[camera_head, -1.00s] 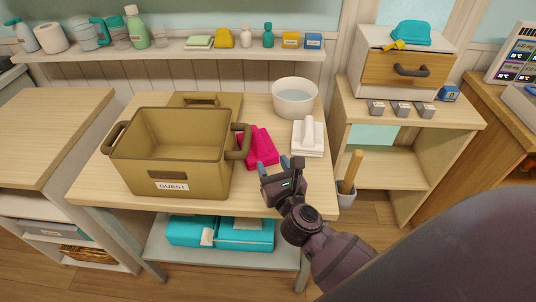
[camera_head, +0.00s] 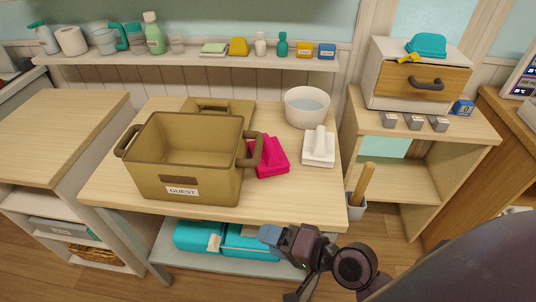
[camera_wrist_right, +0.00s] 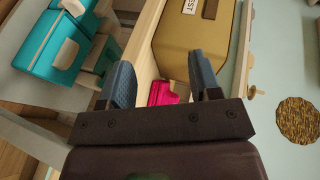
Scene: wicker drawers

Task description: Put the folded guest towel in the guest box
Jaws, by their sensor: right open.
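The guest box (camera_head: 180,185), olive with a GUEST label, stands open on the table; the inside I can see is empty. A pink folded cloth (camera_head: 268,158) lies beside its right side, and a white folded cloth (camera_head: 319,148) lies farther right. I cannot tell which cloth is the guest towel. My right gripper (camera_head: 268,236) is open and empty, in front of the table's front edge, near the teal bundles below. In the right wrist view its fingers (camera_wrist_right: 163,80) are apart, with the pink cloth (camera_wrist_right: 163,93) and the box (camera_wrist_right: 180,50) beyond them. My left gripper is out of view.
Teal bundles (camera_head: 198,237) with pale bands lie on the lower shelf. A white bowl (camera_head: 307,107) stands at the table's back right. An olive lid-like piece (camera_head: 235,107) lies behind the box. The table's front right is clear.

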